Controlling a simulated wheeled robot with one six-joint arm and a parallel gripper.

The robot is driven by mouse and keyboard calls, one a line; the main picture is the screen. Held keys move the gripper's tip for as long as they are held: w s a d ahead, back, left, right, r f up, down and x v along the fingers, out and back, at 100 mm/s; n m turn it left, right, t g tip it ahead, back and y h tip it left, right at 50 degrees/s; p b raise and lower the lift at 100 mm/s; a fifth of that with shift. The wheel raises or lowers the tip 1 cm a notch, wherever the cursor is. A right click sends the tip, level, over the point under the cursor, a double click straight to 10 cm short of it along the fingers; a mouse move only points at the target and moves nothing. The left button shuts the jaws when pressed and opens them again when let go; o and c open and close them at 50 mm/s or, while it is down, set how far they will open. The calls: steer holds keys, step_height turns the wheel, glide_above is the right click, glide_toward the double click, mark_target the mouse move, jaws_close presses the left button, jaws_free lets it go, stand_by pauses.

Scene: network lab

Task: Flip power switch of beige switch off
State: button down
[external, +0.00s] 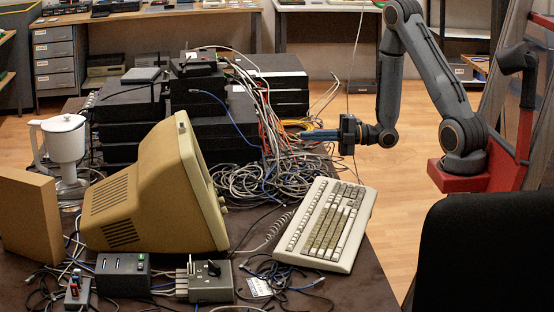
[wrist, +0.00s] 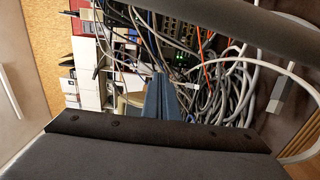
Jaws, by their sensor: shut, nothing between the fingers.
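A small grey-beige box (external: 211,283) with a black knob or lever on top sits at the table's front edge, cables at its left side. It may be the beige switch; its power switch is too small to make out for certain. My gripper (external: 303,135) is at the far side of the table, above the cable pile and well away from this box. Its blue fingers point left and are shut and empty. In the wrist view the shut fingers (wrist: 159,98) point at cables and a dark network device (wrist: 172,28) with green lights. I cannot make out the beige box there.
A beige monitor (external: 150,195) stands behind the box, and a keyboard (external: 325,225) lies to its right. A dark box (external: 122,276) is to its left. Tangled cables (external: 262,182) and stacked black devices (external: 210,125) fill the back. A black chair (external: 485,255) stands right.

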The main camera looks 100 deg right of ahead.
steer(key=shift+s, duration=0.95)
